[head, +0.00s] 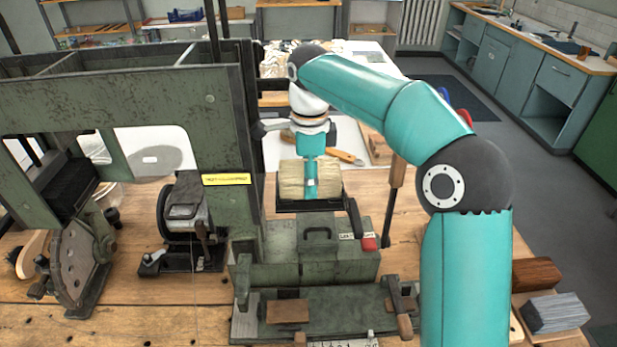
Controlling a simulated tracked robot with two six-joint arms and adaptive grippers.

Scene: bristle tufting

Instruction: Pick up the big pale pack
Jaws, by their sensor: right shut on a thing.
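The big pale pack (291,181) is a wide, straw-coloured bundle at the black tray (310,204) on top of the green machine. My right gripper (311,188) comes down on it from above, and a teal finger lies across the middle of its front face. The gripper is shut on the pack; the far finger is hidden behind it. The pack lies level, at or just above the tray; I cannot tell whether it touches the tray floor. My left gripper is not in view.
The machine's green frame (120,100) rises close on the left. A lever with a wooden handle (397,172) stands just right of the tray. A grey pack (555,312) and a brown block (537,273) lie at the lower right. A wooden-handled tool (345,156) lies behind.

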